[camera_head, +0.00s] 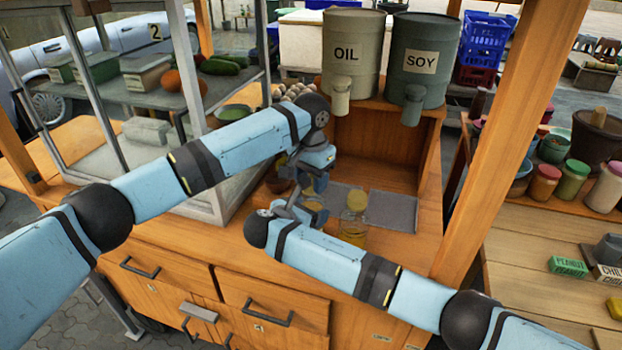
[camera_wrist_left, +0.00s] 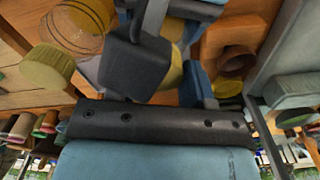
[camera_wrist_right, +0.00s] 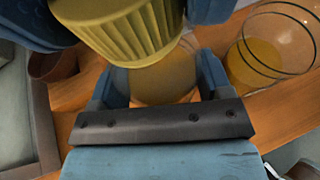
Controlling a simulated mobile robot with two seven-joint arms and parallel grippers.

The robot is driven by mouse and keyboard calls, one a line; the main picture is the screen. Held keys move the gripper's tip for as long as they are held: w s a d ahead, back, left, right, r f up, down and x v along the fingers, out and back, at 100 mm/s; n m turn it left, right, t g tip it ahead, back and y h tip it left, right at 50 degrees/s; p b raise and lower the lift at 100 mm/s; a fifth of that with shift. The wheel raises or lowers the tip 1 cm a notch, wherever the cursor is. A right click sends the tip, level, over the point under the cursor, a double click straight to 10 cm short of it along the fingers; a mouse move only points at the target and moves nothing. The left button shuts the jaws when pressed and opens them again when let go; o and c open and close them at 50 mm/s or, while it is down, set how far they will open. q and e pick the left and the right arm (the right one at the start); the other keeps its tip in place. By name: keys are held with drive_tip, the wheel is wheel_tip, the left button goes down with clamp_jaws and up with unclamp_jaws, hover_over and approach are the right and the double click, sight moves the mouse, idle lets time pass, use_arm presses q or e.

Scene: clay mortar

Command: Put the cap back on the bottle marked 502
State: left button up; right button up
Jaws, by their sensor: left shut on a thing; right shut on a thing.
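A ribbed yellow cap (camera_wrist_right: 125,27) is gripped between the dark blue fingers of my left gripper (camera_head: 313,180). My right gripper (camera_head: 297,207) is shut around a clear bottle with amber contents (camera_wrist_right: 165,82). In the right wrist view the cap is tilted and overlaps the top of this bottle; I cannot tell whether they touch. A second clear bottle of yellow liquid (camera_head: 352,234) stands on the counter to the right, with a yellow cap (camera_head: 356,201) on it. It also shows in the left wrist view (camera_wrist_left: 75,38). No 502 marking is readable.
A grey mat (camera_head: 388,210) lies on the wooden counter behind the bottles. The OIL drum (camera_head: 352,50) and SOY drum (camera_head: 425,65) stand on the shelf above. A glass display case (camera_head: 215,175) is at left, a wooden post (camera_head: 510,125) at right.

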use_arm(q)
drive_tip(key=shift+m, duration=0.6)
drive_tip(key=o, duration=1)
drive_tip(key=shift+r, duration=2.25)
drive_tip(key=shift+c, duration=0.2)
